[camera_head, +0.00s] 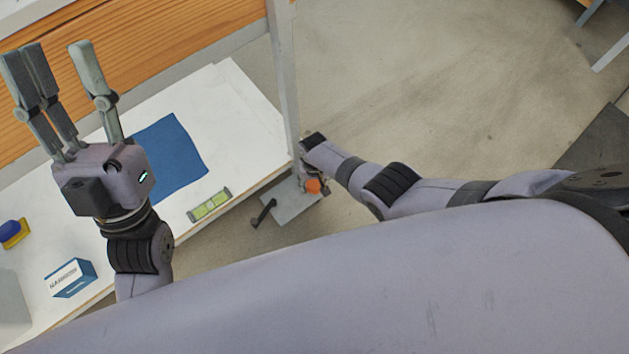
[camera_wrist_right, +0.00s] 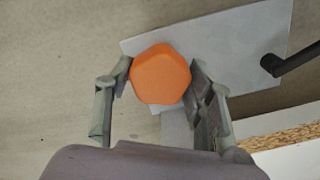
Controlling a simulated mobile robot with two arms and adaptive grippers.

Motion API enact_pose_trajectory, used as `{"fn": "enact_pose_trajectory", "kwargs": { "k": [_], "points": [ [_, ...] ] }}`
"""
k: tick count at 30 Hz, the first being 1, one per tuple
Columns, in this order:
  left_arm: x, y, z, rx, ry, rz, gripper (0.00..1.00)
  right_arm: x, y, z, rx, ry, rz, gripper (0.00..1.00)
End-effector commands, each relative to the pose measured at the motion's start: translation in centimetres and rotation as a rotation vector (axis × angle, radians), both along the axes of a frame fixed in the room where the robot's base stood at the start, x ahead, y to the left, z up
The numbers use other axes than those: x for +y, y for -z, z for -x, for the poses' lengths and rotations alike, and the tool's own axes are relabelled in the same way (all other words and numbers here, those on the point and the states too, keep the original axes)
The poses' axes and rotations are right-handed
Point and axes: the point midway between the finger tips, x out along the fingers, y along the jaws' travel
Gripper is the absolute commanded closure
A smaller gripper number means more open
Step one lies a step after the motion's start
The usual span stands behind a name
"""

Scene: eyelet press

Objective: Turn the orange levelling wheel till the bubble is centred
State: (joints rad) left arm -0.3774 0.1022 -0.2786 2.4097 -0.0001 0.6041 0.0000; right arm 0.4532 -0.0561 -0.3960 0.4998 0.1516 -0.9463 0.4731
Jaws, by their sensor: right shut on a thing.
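The orange levelling wheel (camera_wrist_right: 160,74) is a rounded, many-sided knob; in the head view only part of it (camera_head: 313,186) shows, beside my right wrist. My right gripper (camera_wrist_right: 160,85) is shut on the wheel, with fingers on both sides of it. The spirit level (camera_head: 209,205) has a yellow-green vial and lies near the edge of the white table. Its bubble is too small to make out. My left gripper (camera_head: 66,75) is raised over the table, fingers spread apart and empty.
A grey plate (camera_head: 290,205) with a black handle (camera_head: 263,212) is by the wheel, near a table post (camera_head: 284,80). On the white table (camera_head: 235,100) are a blue mat (camera_head: 175,160), a blue-white box (camera_head: 70,278) and a blue-yellow object (camera_head: 14,232).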

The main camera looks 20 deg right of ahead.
Motion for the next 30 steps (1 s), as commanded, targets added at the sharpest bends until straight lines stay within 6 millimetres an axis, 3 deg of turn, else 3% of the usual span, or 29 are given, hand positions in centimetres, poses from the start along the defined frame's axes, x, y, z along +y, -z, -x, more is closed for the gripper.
{"fn": "enact_pose_trajectory", "kwargs": {
  "k": [17, 18, 27, 30],
  "points": [
    [-0.05, 0.11, -0.26, 0.015, -0.001, -0.005, 0.6, -0.03, 0.09, 0.21, 0.005, 0.037, 0.0, 0.79],
    [-0.05, 0.1, -0.26, 0.015, -0.001, -0.005, 0.6, -0.02, 0.09, 0.21, 0.005, 0.037, 0.0, 0.5],
    [-0.05, 0.11, -0.25, 0.015, -0.001, -0.005, 0.6, -0.02, 0.03, 0.06, 0.001, 0.036, 0.0, 0.31],
    [-0.05, 0.11, -0.25, 0.015, -0.001, -0.005, 0.6, -0.01, 0.02, 0.03, 0.001, 0.036, 0.0, 0.31]
  ]
}}
